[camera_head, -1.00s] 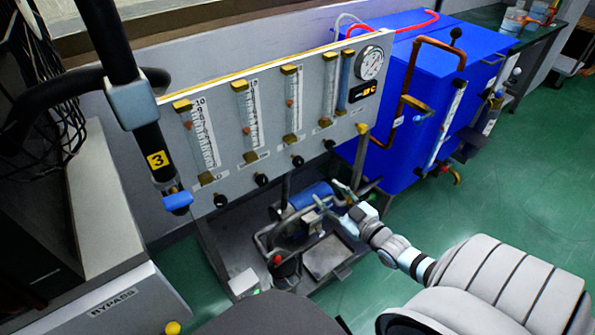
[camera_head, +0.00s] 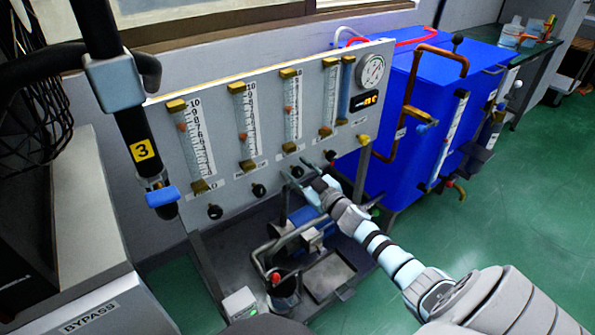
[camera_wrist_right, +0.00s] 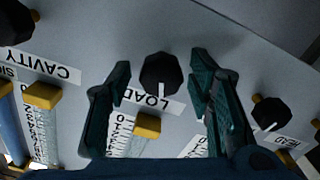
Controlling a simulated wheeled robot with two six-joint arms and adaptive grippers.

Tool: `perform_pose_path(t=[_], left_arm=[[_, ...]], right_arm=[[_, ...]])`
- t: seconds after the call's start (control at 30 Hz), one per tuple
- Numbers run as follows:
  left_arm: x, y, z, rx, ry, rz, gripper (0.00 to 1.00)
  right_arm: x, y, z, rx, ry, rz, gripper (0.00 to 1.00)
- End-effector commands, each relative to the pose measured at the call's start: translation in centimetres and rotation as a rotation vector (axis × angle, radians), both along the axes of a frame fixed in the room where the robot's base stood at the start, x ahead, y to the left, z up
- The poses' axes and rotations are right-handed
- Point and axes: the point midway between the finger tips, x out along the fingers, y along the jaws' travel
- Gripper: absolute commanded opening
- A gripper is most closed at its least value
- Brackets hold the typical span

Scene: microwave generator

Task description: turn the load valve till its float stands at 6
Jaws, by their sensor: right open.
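The load valve is a black knob (camera_wrist_right: 160,75) beside the LOAD label on the grey panel. In the right wrist view it sits between the fingers of my right gripper (camera_wrist_right: 159,60), which is open with a gap on each side. In the head view my right gripper (camera_head: 296,171) is at the panel's lower edge, below the third tube from the left, hiding part of the knob there. The load tube (camera_head: 292,95) has an orange float (camera_head: 291,108) near mid-height; its exact number is too small to read. My left gripper is not in view.
A pump (camera_head: 310,235) stands below the panel. A blue cabinet (camera_head: 425,95) with copper pipes is to the right. Green floor is clear at far right.

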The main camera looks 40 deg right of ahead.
Motion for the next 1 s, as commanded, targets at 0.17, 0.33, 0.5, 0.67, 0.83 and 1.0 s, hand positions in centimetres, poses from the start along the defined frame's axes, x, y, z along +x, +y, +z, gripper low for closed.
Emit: perform_pose_path(t=[0.17, 0.33, 0.5, 0.67, 0.83, 1.0], left_arm=[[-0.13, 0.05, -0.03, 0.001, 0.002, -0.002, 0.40], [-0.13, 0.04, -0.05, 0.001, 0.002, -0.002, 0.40], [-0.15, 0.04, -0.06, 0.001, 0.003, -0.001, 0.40], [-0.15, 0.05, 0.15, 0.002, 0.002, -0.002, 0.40], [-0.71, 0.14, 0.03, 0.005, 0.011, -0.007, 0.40], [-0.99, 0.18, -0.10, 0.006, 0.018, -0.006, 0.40]], right_arm=[[0.13, 0.04, -0.13, 0.001, 0.003, 0.001, 0.47], [0.11, 0.05, -0.15, 0.000, 0.003, 0.002, 0.36], [0.10, 0.05, -0.15, 0.000, 0.003, 0.002, 0.09], [0.10, 0.07, -0.09, -0.020, 0.004, 0.002, 0.00], [0.09, 0.09, -0.20, -0.062, 0.006, 0.002, 0.00], [0.09, 0.10, -0.21, -0.062, 0.006, 0.002, 0.35]])
